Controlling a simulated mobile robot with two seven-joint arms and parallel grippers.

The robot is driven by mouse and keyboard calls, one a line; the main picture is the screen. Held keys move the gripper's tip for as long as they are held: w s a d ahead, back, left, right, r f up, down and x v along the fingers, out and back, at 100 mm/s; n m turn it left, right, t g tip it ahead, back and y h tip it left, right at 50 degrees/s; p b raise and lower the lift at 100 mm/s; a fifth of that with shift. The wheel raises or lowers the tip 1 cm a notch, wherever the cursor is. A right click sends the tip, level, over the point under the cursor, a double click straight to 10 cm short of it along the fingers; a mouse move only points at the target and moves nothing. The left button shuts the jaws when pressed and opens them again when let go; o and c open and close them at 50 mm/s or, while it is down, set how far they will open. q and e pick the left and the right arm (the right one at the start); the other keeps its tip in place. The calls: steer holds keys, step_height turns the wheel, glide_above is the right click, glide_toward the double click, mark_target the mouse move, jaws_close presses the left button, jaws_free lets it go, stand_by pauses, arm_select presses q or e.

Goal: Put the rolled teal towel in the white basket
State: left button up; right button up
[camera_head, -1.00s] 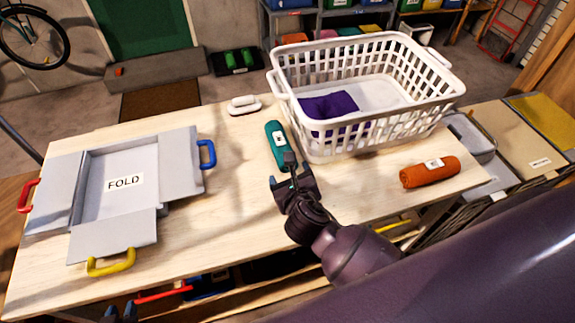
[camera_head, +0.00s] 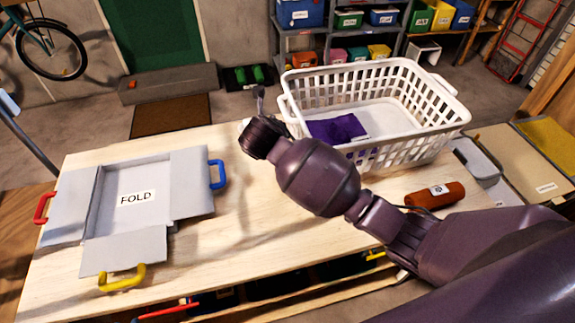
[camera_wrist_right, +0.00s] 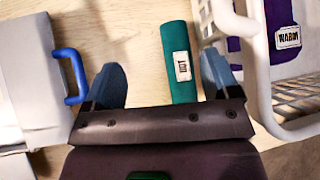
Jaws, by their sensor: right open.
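The rolled teal towel (camera_wrist_right: 180,55) with a white label lies on the wooden table in the right wrist view. It is hidden behind my right arm in the head view. My right gripper (camera_wrist_right: 162,80) is open, with one finger on each side of the towel; the towel sits nearer the right finger, and I cannot tell whether they touch. The white basket (camera_head: 440,133) stands at the table's back right, just right of the gripper. A purple cloth (camera_head: 336,128) lies in it; its label reads WARM in the wrist view. My left gripper is not seen.
A grey folding board (camera_head: 122,247) with red, blue and yellow handles lies at the left of the table (camera_head: 245,262). A rolled orange towel (camera_head: 434,196) lies in front of the basket. Bare table lies between board and basket.

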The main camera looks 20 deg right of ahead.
steer(key=shift+w+d+f+g+h, duration=0.1)
steer(key=shift+d+f+g, duration=0.65)
steer(key=shift+f, duration=1.5)
steer(key=shift+d+f+g+h, duration=0.1)
steer(key=shift+d+f+g, duration=0.65)
steer(key=shift+f, duration=1.55)
steer(key=shift+w+d+f+g+h, duration=0.1)
steer(key=shift+d+f+g, duration=0.3)
steer(key=shift+d+f, duration=1.25)
steer(key=shift+a+f, duration=0.6)
steer(key=shift+c, duration=0.2)
steer(key=c, duration=0.9)
steer(key=shift+o, duration=0.2)
steer(key=shift+r, duration=0.55)
step_height(320, 180, up, 2)
steer(key=shift+r, duration=0.15)
steer(key=s+a, duration=0.3)
steer(key=s, duration=0.1)
steer(key=s+a, duration=0.4)
steer(key=s, duration=0.1)
steer(key=s+a+b, duration=0.1)
steer(key=s+a, duration=0.2)
steer(key=s, duration=0.2)
steer(key=shift+s+a+r, duration=0.1)
steer(key=shift+s+a, duration=0.15)
steer(key=shift+a, duration=0.05)
steer(key=shift+s, duration=0.1)
